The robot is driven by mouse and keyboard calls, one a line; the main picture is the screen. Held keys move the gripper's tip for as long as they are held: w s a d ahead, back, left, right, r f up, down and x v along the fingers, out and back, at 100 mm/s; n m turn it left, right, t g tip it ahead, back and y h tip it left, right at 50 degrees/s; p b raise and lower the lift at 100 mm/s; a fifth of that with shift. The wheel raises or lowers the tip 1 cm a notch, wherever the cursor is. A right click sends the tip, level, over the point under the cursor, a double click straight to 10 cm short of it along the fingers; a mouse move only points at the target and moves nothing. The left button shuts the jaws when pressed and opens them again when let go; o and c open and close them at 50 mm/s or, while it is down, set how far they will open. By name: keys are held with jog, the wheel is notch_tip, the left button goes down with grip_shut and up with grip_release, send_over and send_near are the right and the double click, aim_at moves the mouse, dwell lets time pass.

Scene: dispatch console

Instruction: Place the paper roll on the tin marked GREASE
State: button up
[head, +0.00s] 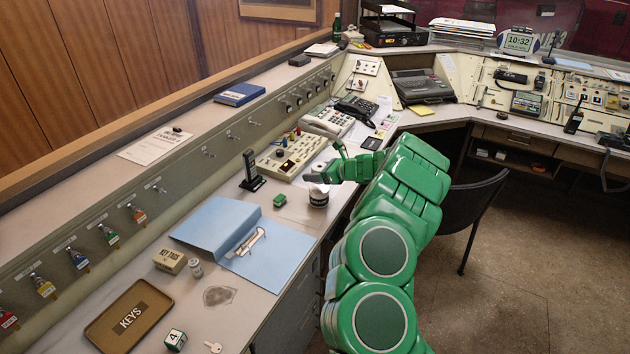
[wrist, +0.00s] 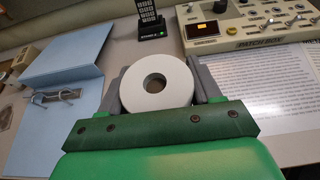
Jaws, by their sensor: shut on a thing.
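The white paper roll (wrist: 157,85) is upright between the two grey fingers of my gripper (wrist: 160,75) in the wrist view, its round hole facing the camera. In the head view my gripper (head: 322,177) is low over the left desk, and the roll's pale top (head: 318,187) shows just below it. Directly under the roll is a small round tin (head: 318,200) with a dark band and a pale lower part. Its marking cannot be read, and I cannot tell whether the roll touches it. The tin is hidden in the wrist view.
A patch box (head: 291,156) stands behind. The desk's front edge and a black chair (head: 473,210) are to the right.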

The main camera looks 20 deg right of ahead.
aim_at(315, 186)
jog(key=shift+w+f, duration=0.35)
jog(key=shift+f, duration=1.5)
jog(key=shift+f, duration=0.15)
jog(key=o, duration=1.1)
